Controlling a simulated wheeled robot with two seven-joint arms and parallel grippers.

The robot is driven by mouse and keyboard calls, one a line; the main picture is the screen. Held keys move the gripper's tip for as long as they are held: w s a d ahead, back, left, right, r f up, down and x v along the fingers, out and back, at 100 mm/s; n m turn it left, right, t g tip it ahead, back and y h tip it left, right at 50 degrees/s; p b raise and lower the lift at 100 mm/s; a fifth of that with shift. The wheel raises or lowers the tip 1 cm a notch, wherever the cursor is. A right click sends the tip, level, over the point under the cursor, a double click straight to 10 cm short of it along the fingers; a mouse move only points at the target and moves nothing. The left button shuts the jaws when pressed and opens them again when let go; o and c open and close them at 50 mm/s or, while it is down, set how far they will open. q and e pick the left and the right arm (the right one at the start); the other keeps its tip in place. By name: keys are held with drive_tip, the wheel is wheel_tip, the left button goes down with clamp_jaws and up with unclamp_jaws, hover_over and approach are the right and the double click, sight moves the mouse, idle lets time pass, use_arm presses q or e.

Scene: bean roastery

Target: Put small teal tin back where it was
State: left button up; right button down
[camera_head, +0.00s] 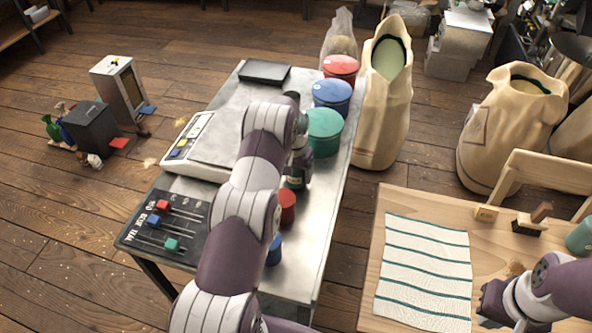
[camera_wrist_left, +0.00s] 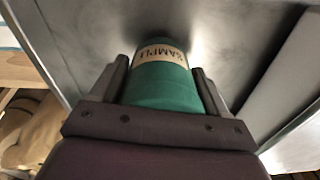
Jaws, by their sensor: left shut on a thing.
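The small teal tin (camera_wrist_left: 165,88) has a pale label reading "SAMPL…" and sits between the two fingers of my left gripper (camera_wrist_left: 160,75) in the left wrist view.
The metal table (camera_head: 313,235) also holds a small blue tin (camera_head: 274,250), large blue (camera_head: 332,94) and red tins (camera_head: 341,67), a scale (camera_head: 187,147), a black tray (camera_head: 265,72) and a slider board (camera_head: 160,228). A striped cloth (camera_head: 425,270) lies on the wooden table.

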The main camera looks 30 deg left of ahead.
use_arm(q)
drive_tip(key=shift+f, duration=0.35)
drive_tip(key=shift+w+a+f, duration=0.1)
drive_tip(key=shift+w+f, duration=0.1)
drive_tip(key=shift+f, duration=0.25)
drive_tip(key=o, duration=1.2)
drive_tip(key=shift+s+r, duration=0.1)
drive_tip(key=shift+o, duration=0.2)
